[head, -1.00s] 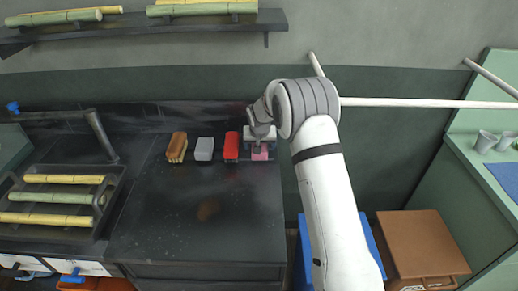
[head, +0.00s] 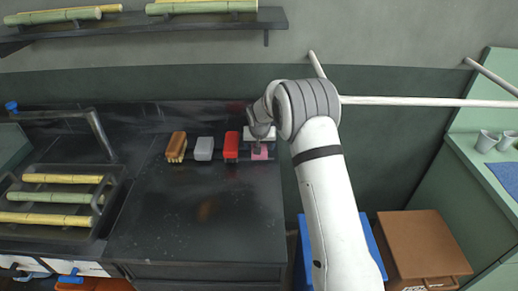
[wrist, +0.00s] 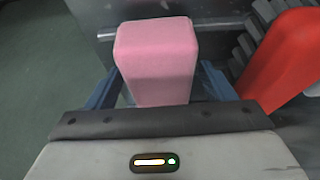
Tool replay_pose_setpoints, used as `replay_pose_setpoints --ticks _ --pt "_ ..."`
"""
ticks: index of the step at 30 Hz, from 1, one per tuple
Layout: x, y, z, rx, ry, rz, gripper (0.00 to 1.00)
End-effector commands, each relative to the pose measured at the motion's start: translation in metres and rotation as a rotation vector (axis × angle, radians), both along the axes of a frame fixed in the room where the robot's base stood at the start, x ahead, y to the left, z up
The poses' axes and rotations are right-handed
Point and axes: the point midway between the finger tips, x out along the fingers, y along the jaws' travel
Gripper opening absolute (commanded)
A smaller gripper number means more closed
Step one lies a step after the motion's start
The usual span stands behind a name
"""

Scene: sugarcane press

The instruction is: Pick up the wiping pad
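The wiping pad looks to be the pink block (head: 260,153), at the right end of a row near the back of the dark counter. In the wrist view the pink pad (wrist: 157,58) stands between the two blue fingers of my gripper (wrist: 160,85). One finger is on each side, with narrow gaps beside the pad's lower part. The gripper looks open around it, and contact at the fingertips is hard to make out. In the head view my gripper (head: 261,148) is directly over the pad and partly hides it.
Left of the pad stand a red brush (head: 231,147), a grey block (head: 204,149) and a brown brush (head: 176,147). The red brush (wrist: 282,60) is close to the right finger. A tray (head: 88,235) of cane stalks is at left. The counter front is clear.

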Motion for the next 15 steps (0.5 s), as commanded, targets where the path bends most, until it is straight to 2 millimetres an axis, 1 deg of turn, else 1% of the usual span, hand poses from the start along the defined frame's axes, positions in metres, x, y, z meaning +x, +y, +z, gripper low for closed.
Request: replay_pose_setpoints --ticks 1,2,15 --pt "0.0 0.0 0.0 0.0 0.0 0.0 0.72" --pt "0.0 0.0 0.0 0.0 0.0 0.0 0.7" --pt "-0.0001 0.0001 -0.0001 0.0 0.0 0.0 0.34"
